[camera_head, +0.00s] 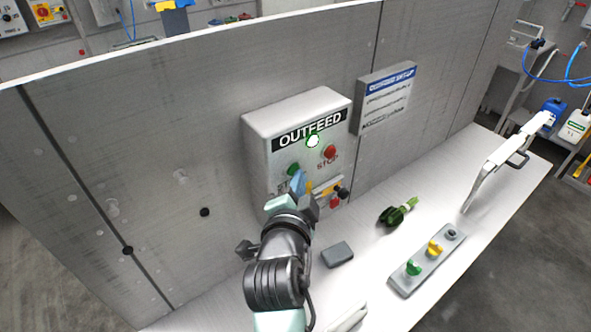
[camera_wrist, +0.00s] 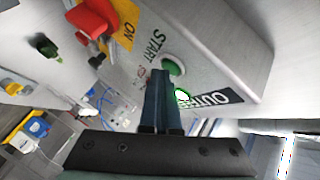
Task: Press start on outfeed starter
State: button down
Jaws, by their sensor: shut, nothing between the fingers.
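The outfeed starter (camera_head: 262,135) is a light grey box on the grey wall panel, labelled OUTFEED. Its round lamp (camera_head: 313,141) glows white with a green rim. The red stop button (camera_head: 330,152) is at its right. The green start button (camera_head: 293,169) is at its lower left and also shows beside the START label in the wrist view (camera_wrist: 174,65). My gripper (camera_head: 298,184) is shut and empty in front of the box, its tips just below the start button. In the wrist view the fingertips (camera_wrist: 159,75) are very near the button's edge; I cannot tell whether they touch.
A red rotary handle (camera_wrist: 95,17) on a yellow ON plate (camera_wrist: 126,28) sits low on the box, near my fingers. A placard (camera_head: 386,98) is at right. The bench (camera_head: 395,312) holds a grey block (camera_head: 337,254), a green-and-dark item (camera_head: 397,212) and a knob strip (camera_head: 405,285).

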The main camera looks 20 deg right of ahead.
jog(key=shift+s+d, duration=0.25)
jog(key=shift+s, duration=0.45)
jog(key=s, duration=0.1)
jog(key=s+d+p, duration=0.1)
jog(key=s, duration=0.2)
jog(key=shift+s+d, duration=0.35)
dwell(0.5)
jog(key=w+a+r+n+t+y+b, duration=0.1)
jog(key=a+r+n+t, duration=0.25)
jog(key=r, duration=0.65)
jog(key=w+a+r+n+t+y+b, duration=0.1)
jog(key=a+r+n+t+b, duration=0.2)
jog(key=r, duration=0.7)
jog(key=s+a+r+n+t+y, duration=0.1)
jog(key=s+a+r+n+t, duration=0.1)
jog(key=r, duration=0.4)
jog(key=s+a+r+n+t+y, duration=0.1)
jog(key=s+a+r+n+t, duration=0.1)
jog(key=s+a+r+n, duration=0.2)
jog(key=s+a+r+n+t+y+b, duration=0.1)
jog(key=s+a+r+n+t+y, duration=0.1)
jog(key=s+r, duration=0.4)
notch_tip(320, 180, up, 4)
jog(key=shift+a+f+n+t, duration=0.1)
jog(key=shift+a+n+t, duration=0.45)
jog(key=shift+n, duration=0.4)
